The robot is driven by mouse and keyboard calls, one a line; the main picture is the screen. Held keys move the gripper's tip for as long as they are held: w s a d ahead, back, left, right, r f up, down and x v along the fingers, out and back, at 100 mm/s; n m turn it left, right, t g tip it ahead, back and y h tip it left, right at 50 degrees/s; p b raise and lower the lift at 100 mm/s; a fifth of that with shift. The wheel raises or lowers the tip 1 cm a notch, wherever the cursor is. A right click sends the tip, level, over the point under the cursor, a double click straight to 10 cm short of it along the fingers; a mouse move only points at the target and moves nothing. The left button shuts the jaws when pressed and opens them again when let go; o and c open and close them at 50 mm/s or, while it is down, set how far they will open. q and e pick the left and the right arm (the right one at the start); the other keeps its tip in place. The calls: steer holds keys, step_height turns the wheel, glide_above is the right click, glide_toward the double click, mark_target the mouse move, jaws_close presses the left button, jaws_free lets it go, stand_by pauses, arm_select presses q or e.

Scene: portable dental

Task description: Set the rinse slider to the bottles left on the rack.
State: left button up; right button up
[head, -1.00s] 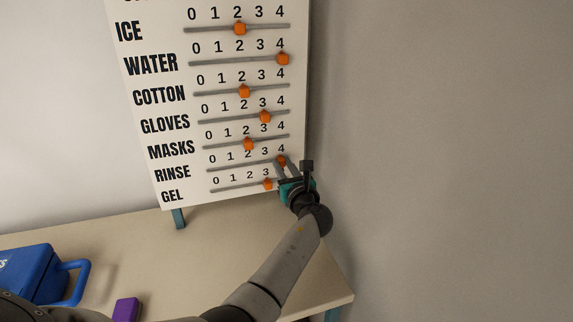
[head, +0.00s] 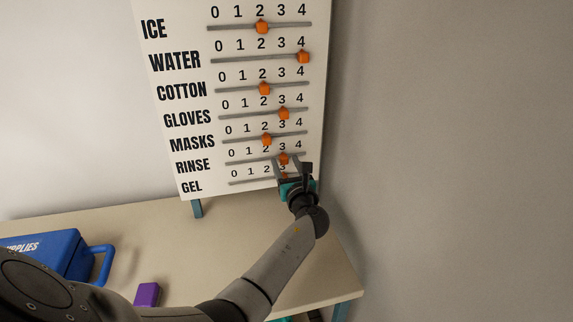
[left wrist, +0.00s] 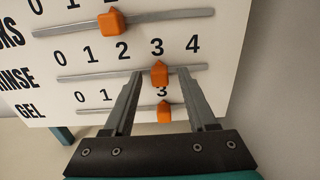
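The white slider board (head: 212,185) leans at the back of the table. Its RINSE row has an orange slider knob (head: 284,159) at about 3; this knob also shows under the 3 in the left wrist view (left wrist: 158,74). My left gripper (head: 291,165) is at the RINSE row, its fingers pointing at the board. In the left wrist view the gripper (left wrist: 160,78) is open, one finger on each side of the RINSE knob, with a gap showing on both sides. No bottle rack is in view. My right gripper is not in view.
The GEL knob (left wrist: 164,112) sits at about 3 just below, between the fingers in the picture. The MASKS knob (left wrist: 111,22) is above at 2. A blue supplies box (head: 55,252) and a purple block (head: 147,294) are on the table (head: 190,270). Bare wall is right.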

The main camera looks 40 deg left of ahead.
arm_select(q)
steer(key=p+v, duration=0.2)
steer(key=v, duration=1.3)
steer(key=shift+s, duration=0.15)
